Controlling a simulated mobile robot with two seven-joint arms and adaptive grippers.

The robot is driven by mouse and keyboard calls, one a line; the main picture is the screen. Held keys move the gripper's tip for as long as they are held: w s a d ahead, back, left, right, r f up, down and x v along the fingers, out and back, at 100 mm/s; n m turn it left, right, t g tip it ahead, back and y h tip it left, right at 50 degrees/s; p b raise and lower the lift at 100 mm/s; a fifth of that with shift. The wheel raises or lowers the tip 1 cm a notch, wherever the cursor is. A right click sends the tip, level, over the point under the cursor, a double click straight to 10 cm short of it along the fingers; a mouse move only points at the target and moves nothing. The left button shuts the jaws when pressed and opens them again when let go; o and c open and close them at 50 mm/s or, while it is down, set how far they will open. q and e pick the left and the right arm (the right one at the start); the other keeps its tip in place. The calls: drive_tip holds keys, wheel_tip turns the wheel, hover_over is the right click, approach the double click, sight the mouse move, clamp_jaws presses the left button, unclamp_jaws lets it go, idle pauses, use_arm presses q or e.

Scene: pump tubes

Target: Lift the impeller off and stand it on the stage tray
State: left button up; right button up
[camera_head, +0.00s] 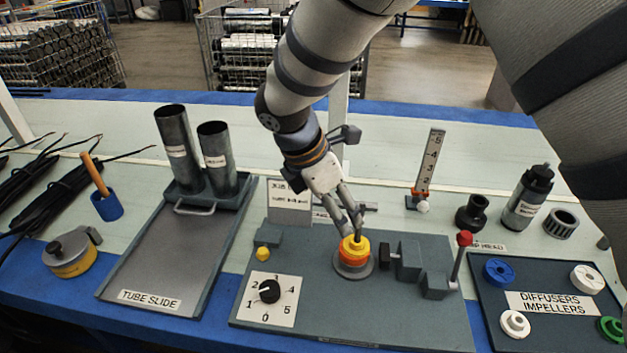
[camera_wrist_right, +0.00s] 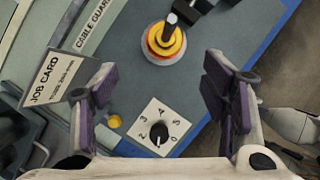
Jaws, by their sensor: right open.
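A yellow part, likely the impeller (camera_head: 354,245), sits on an orange ring over a round grey base on the dark work plate (camera_head: 310,325). It also shows in the right wrist view (camera_wrist_right: 165,40), where a dark bar covers part of its top. My right gripper (camera_head: 348,222) is over the yellow part, pointing down. In the right wrist view its two purple-padded fingers (camera_wrist_right: 162,78) are apart, with nothing between them, and the yellow part appears past the fingertips. A dark tray labelled "DIFFUSERS IMPELLERS" (camera_head: 487,302) lies at the right, holding blue, white and green round parts.
A numbered dial (camera_head: 270,292), a grey block (camera_head: 408,258) and a red-knobbed lever (camera_head: 464,240) stand near the yellow part. A job card (camera_head: 289,200) stands behind. The tube slide (camera_head: 165,265) with two dark tubes is at the left. A dark bottle (camera_head: 528,197) stands at the right.

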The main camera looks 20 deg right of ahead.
sight(355, 236)
drive_tip(key=x, duration=0.6)
drive_tip(key=s+b+x, duration=0.1)
drive_tip(key=x, duration=0.3)
drive_tip(key=shift+d, duration=0.15)
drive_tip(key=shift+d+f, duration=0.3)
drive_tip(key=shift+f, duration=0.3)
use_arm(q)
drive_tip(key=shift+s+f, duration=0.3)
drive_tip(key=shift+s, duration=0.3)
drive_tip(key=shift+s+f, duration=0.3)
drive_tip(key=shift+s, duration=0.25)
use_arm(e)
drive_tip(key=shift+c, duration=0.4)
drive_tip(key=c, duration=1.5)
use_arm(q)
drive_tip(key=shift+w+r, duration=0.1)
use_arm(e)
drive_tip(key=shift+w+r, duration=0.1)
drive_tip(key=shift+r, duration=0.15)
use_arm(q)
drive_tip(key=shift+w+r, duration=0.2)
use_arm(e)
drive_tip(key=shift+r, duration=0.35)
